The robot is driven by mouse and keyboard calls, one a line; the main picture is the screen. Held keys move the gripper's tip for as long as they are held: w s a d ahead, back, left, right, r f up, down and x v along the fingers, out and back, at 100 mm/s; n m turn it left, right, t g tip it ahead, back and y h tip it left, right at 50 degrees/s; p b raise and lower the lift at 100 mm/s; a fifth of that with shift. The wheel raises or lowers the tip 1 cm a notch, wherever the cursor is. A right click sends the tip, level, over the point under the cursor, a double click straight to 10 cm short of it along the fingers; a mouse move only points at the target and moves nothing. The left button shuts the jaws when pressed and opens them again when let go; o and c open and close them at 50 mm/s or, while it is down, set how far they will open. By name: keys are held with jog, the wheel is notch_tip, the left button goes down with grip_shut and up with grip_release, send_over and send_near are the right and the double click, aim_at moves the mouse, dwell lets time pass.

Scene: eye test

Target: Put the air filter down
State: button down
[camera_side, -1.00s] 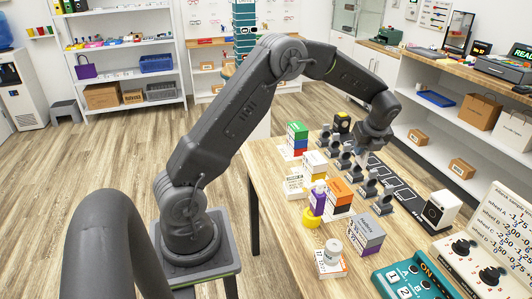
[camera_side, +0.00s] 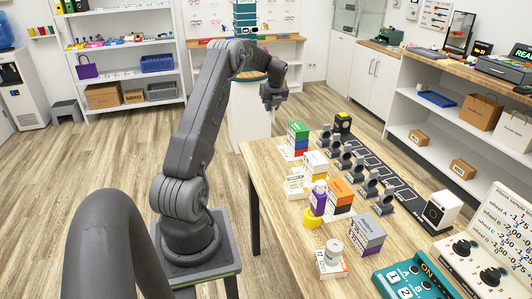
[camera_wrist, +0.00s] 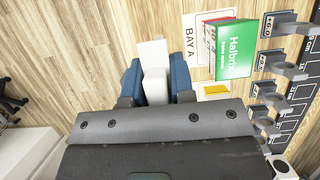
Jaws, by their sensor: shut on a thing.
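I see nothing that I can tell to be an air filter. My gripper (camera_wrist: 156,84) is shut on a white block (camera_wrist: 155,88) between its two blue fingers in the wrist view. A paler white piece shows just beyond the block; I cannot tell whether it is part of it. In the side view my gripper (camera_side: 272,100) is raised near the far left corner of the wooden table (camera_side: 262,165), and what it holds cannot be made out. In the wrist view the fingers are left of a white BAY A card (camera_wrist: 191,42).
A green box (camera_wrist: 236,50) stands right of the card; it tops a stack in the side view (camera_side: 297,130). A row of dark holders (camera_side: 357,171) runs along the table.

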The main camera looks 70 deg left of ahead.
jog(key=f, duration=0.5)
jog(key=s+a+f, duration=0.1)
jog(key=f, duration=0.9)
jog(key=shift+s+a+f, duration=0.3)
jog(key=shift+s+a, duration=0.05)
jog(key=shift+f, duration=0.15)
jog(key=c, duration=1)
grip_release()
